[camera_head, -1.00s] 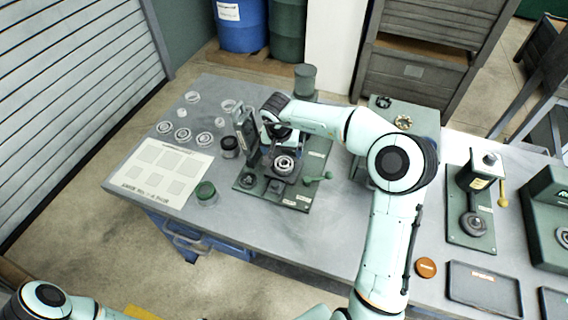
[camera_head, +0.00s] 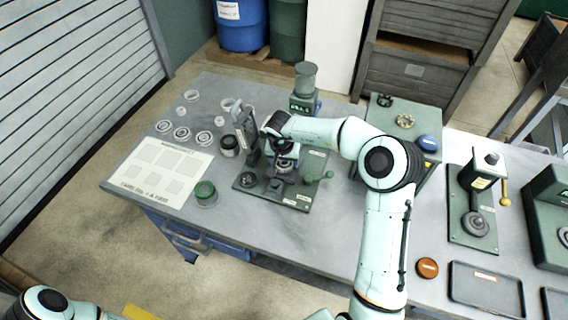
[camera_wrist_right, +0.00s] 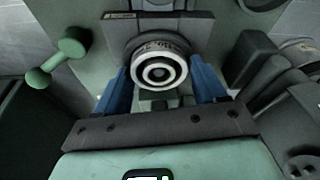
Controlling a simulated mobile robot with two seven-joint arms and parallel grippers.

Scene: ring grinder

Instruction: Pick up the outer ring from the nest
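The outer ring (camera_wrist_right: 160,68) is a light metal ring with dark marks on its rim, sitting on the dark nest (camera_wrist_right: 200,28) in the right wrist view. In the head view the ring (camera_head: 284,167) shows on the green fixture plate (camera_head: 297,196), partly under my arm's end. My right gripper (camera_wrist_right: 158,72) points at the ring, its two blue fingers spread, one on each side of it. I see no clear contact, and the fingertips are partly hidden beside the dark nest. My left gripper is out of view; only part of that arm shows at lower left.
A dark upright press (camera_head: 246,133) stands close left of my right gripper. A green-knobbed handle (camera_head: 318,177) is to the right. Several loose rings (camera_head: 181,134) lie at the table's left, near a white sheet (camera_head: 163,172). A green-lidded jar (camera_head: 206,193) stands in front.

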